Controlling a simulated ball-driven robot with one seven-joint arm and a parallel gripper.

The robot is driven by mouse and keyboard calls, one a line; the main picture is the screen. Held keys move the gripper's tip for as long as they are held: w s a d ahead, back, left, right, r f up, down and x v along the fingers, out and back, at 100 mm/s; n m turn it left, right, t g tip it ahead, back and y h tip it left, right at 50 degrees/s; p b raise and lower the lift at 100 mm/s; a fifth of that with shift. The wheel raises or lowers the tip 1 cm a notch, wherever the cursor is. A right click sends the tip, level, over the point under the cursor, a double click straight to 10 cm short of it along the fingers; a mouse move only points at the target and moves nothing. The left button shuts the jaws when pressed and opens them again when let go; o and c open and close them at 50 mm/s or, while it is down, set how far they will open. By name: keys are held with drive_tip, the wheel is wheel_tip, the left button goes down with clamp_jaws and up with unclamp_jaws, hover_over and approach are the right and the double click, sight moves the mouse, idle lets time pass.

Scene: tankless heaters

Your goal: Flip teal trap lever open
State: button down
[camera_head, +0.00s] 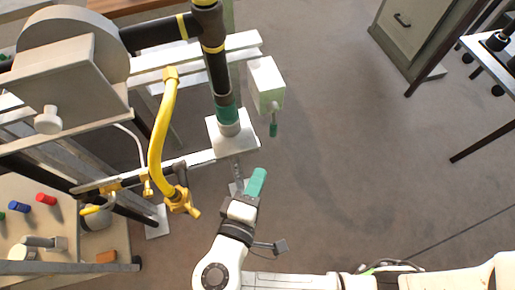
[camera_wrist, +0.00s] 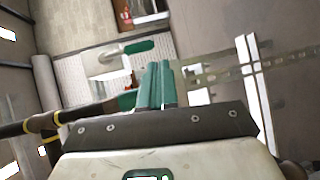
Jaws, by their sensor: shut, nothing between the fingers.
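A small teal lever (camera_head: 273,129) hangs below a pale box beside the dark vertical pipe in the head view. A rounded teal piece (camera_wrist: 138,47) shows beyond my fingers in the wrist view; it may be the same lever, but I cannot tell for sure. My gripper (camera_head: 261,173) has teal fingers, pressed together and empty. In the head view it is below the lever in the picture, with a gap between them. The fingers also show in the wrist view (camera_wrist: 157,68). They hide part of what lies behind them.
A dark pipe (camera_head: 215,70) with yellow and teal bands meets a white plate (camera_head: 240,146). The pale box (camera_head: 266,84) is right of it. A yellow hose (camera_head: 162,125) and metal rails stand left. Open floor (camera_head: 350,150) lies right, with a cabinet (camera_head: 412,35) beyond.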

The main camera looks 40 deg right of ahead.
drive_tip(key=a+t, duration=0.2)
drive_tip(key=a, duration=0.1)
drive_tip(key=a+r+n+t, duration=0.1)
drive_tip(key=a, duration=0.1)
drive_tip(key=shift+s+a+b, duration=0.25)
drive_tip(key=shift+s+b, duration=0.05)
drive_tip(key=shift+b, duration=0.1)
drive_tip(key=shift+d, duration=0.1)
approach(273, 121)
drive_tip(key=w+d+f, duration=0.2)
drive_tip(key=w+f, duration=0.1)
drive_tip(key=w, duration=0.1)
drive_tip(key=shift+w+d+f, duration=0.25)
drive_tip(key=shift+d, duration=0.3)
